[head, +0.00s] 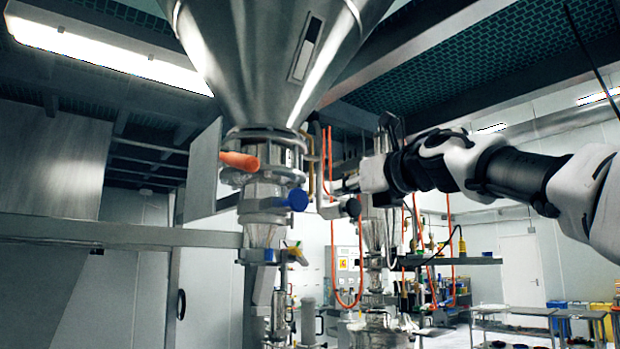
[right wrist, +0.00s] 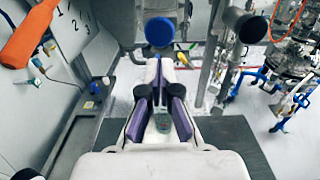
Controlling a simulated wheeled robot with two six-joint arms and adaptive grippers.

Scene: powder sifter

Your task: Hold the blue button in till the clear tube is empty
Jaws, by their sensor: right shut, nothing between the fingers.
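The round blue button (head: 298,200) sticks out to the right of the metal pipework under the big steel hopper. In the right wrist view the blue button (right wrist: 159,31) lies just beyond my fingertips. A clear tube section (head: 263,235) shows below the button's fitting; I cannot tell how much powder is in it. My right gripper (head: 337,187) comes in from the right, to the right of the button and apart from it in the head view. In the right wrist view its purple-padded fingers (right wrist: 160,62) are shut and empty, pointing at the button. My left gripper is out of view.
An orange handle (head: 239,160) sits above left of the button. A black knob (head: 351,208) is close under my right gripper. The steel hopper (head: 270,60) hangs above. A blue valve (head: 266,256) is below. Orange hoses and lab benches stand behind.

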